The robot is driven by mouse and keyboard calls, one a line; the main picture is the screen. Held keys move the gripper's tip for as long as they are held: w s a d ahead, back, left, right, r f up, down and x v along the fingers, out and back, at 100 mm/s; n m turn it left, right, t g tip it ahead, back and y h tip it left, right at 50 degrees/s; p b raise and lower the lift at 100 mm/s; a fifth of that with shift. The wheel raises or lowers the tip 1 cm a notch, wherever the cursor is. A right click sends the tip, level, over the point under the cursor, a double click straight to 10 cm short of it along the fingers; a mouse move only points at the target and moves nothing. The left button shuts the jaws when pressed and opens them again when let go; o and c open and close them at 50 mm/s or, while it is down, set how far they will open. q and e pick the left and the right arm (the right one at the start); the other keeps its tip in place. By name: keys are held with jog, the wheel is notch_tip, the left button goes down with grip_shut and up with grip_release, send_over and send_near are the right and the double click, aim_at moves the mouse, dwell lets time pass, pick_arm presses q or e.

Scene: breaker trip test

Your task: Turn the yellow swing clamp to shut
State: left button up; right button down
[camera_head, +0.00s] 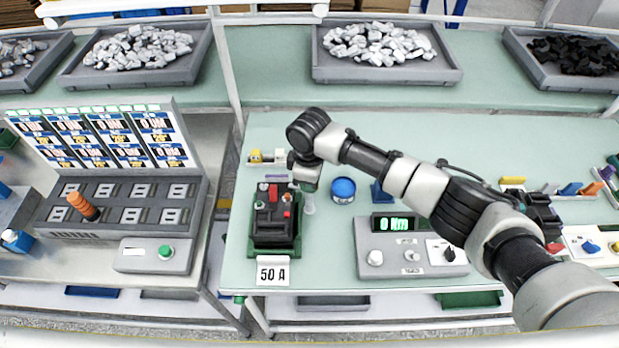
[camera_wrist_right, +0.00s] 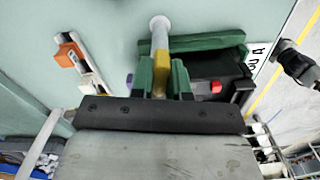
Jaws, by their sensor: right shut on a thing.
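The yellow swing clamp (camera_wrist_right: 160,72) shows in the right wrist view as a yellow piece with a pale shaft and round white end, beside the fixture's green base (camera_wrist_right: 215,40). My right gripper (camera_wrist_right: 161,82), with green fingers, is shut on it. In the head view the right gripper (camera_head: 305,180) is at the right rear side of the black breaker (camera_head: 270,222); the clamp's pale end (camera_head: 309,207) shows just below it. The fingers hide most of the clamp. A dark part, seemingly my left gripper (camera_wrist_right: 300,66), shows at the wrist view's right edge; its jaws are unclear.
A "50 A" card (camera_head: 272,271) stands in front of the breaker. A blue round container (camera_head: 343,189) and a grey meter box (camera_head: 410,247) are to the right. A test panel (camera_head: 120,210) with an orange handle stands left. Bins of parts line the back shelf.

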jog(key=shift+n, duration=1.2)
jog(key=shift+r, duration=0.1)
jog(key=c, duration=1.1)
grip_release()
notch_tip(320, 180, up, 11)
jog(key=b, duration=0.2)
